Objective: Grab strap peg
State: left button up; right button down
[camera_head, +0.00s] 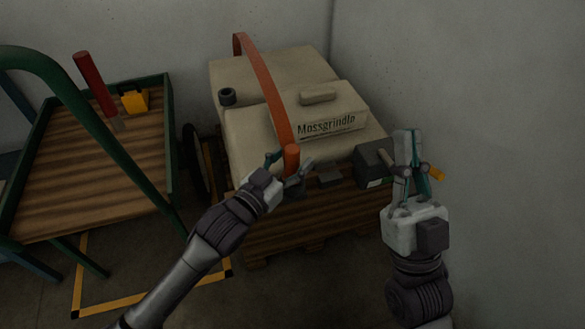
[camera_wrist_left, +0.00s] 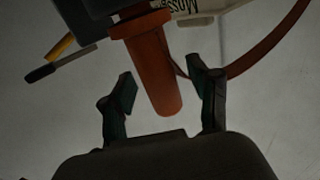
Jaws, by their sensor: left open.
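The strap peg (camera_head: 291,158) is an orange cylinder at the front of the beige Mossgrindle machine (camera_head: 250,140), at the lower end of an orange strap (camera_head: 262,75). My left gripper (camera_head: 288,169) is open, with one finger on each side of the peg. In the left wrist view the peg (camera_wrist_left: 150,62) points down between the spread fingertips (camera_wrist_left: 161,80), with gaps visible on both sides. My right gripper (camera_head: 409,150) is at the right, beside a dark box; its fingers look close together, but I cannot tell whether they are shut.
The machine stands on a wooden pallet (camera_head: 285,240). A dark box (camera_head: 373,165) and a yellow handle (camera_head: 436,173) are near my right gripper. At the left, a green-framed cart (camera_head: 85,180) holds a red-handled tool (camera_head: 90,85) and a yellow padlock-like item (camera_head: 134,102).

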pick_arm(q)
jog(key=c, duration=1.2)
grip_shut()
jog(key=shift+r, duration=0.15)
